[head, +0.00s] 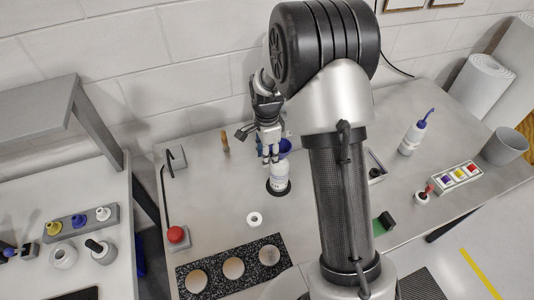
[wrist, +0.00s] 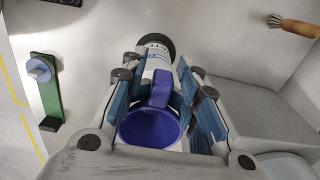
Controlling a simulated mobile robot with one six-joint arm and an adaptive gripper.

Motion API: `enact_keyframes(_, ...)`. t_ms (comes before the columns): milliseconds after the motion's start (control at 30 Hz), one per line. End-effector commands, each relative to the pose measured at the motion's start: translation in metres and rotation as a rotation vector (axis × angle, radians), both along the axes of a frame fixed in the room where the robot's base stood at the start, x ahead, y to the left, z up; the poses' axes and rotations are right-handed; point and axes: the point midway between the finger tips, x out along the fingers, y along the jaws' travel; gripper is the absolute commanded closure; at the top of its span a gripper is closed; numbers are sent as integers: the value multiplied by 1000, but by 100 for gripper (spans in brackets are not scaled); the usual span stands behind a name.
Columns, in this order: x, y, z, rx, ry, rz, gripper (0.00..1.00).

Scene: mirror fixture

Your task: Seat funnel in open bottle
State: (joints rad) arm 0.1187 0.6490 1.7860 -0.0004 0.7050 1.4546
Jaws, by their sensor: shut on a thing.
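A blue funnel (wrist: 152,127) is between the fingers of my gripper (wrist: 160,85) in the wrist view, its wide mouth facing the camera. My gripper is shut on it. In the head view the funnel (head: 285,146) shows as a blue patch beside my gripper (head: 268,152). A white bottle (head: 279,180) stands upright on a dark round base on the table, just below the gripper. In the wrist view the bottle (wrist: 157,49) lies beyond the funnel. The bottle's mouth is hidden, so I cannot tell whether the funnel's spout is inside it.
A white ring (head: 254,219) lies in front of the bottle. A speckled black tray (head: 214,269) with pale discs and a red button (head: 176,235) are nearer. A blue-nozzled wash bottle (head: 409,140) and a grey cup (head: 505,146) stand to the right. A brush (head: 225,142) is behind.

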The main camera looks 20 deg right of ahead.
Motion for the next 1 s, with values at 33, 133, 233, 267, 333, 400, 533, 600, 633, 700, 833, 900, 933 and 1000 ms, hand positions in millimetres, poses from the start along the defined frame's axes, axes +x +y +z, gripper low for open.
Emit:
enact_keyframes(33, 0, 0, -2, 0, 0, 0, 90)
enact_keyframes(133, 0, 0, -5, 0, 0, 0, 90)
enact_keyframes(233, 0, 0, -9, 0, 0, 0, 90)
enact_keyframes(267, 0, 0, -10, 0, 0, 0, 90)
enact_keyframes(333, 0, 0, -12, 0, 0, 0, 90)
enact_keyframes(400, 0, 0, -15, 0, 0, 0, 90)
enact_keyframes(533, 0, 0, -19, 0, 0, 0, 90)
enact_keyframes(600, 0, 0, -19, 0, 0, 0, 90)
enact_keyframes(633, 0, 0, -19, 0, 0, 0, 90)
enact_keyframes(700, 0, 0, -19, 0, 0, 0, 90)
enact_keyframes(833, 0, 0, -19, 0, 0, 0, 66)
enact_keyframes(900, 0, 0, -18, 0, 0, 0, 62)
enact_keyframes(933, 0, 0, -18, 0, 0, 0, 60)
enact_keyframes(1000, 0, 0, -18, 0, 0, 0, 55)
